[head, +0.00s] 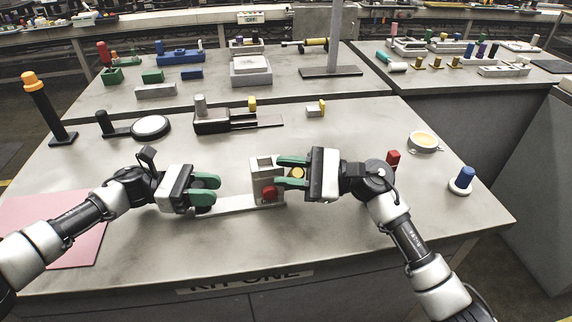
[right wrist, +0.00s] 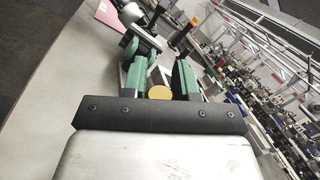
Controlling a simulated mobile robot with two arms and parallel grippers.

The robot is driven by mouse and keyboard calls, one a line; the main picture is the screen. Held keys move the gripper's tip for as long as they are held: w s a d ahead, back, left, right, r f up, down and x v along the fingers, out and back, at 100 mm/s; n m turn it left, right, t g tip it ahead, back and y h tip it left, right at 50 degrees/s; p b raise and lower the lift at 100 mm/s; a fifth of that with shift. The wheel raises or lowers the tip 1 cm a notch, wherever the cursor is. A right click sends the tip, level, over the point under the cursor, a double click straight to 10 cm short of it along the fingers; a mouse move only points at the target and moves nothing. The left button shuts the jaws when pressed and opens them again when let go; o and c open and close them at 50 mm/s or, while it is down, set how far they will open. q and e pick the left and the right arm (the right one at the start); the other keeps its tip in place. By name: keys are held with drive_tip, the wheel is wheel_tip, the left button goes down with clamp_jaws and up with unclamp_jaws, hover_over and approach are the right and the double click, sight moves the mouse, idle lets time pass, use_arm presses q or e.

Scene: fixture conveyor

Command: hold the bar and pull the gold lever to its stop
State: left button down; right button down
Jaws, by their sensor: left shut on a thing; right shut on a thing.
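The bar (head: 235,203) is a pale flat metal strip lying low on the bench, running left from a grey upright block (head: 262,169). My left gripper (head: 214,190) has its green fingers shut on the left part of the bar, which they partly hide. The gold lever (head: 297,173) shows as a round gold end between the green fingers of my right gripper (head: 279,172), at the block's right side. My right gripper is shut on it. In the right wrist view the gold round end (right wrist: 159,93) sits between the finger bases. The lever's shaft is hidden.
A red round knob (head: 269,193) is on the block's front. A pink mat (head: 85,225) lies at left. A slide fixture (head: 235,122) stands behind. The bench front is clear.

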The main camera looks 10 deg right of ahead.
drive_tip(key=shift+s+f, duration=0.25)
drive_tip(key=shift+f, duration=0.3)
drive_tip(key=c, duration=0.9)
unclamp_jaws()
drive_tip(key=shift+o, duration=0.2)
drive_tip(key=shift+r, duration=0.15)
drive_tip(key=shift+w, duration=0.1)
drive_tip(key=v, duration=1.2)
drive_tip(key=shift+r, duration=0.1)
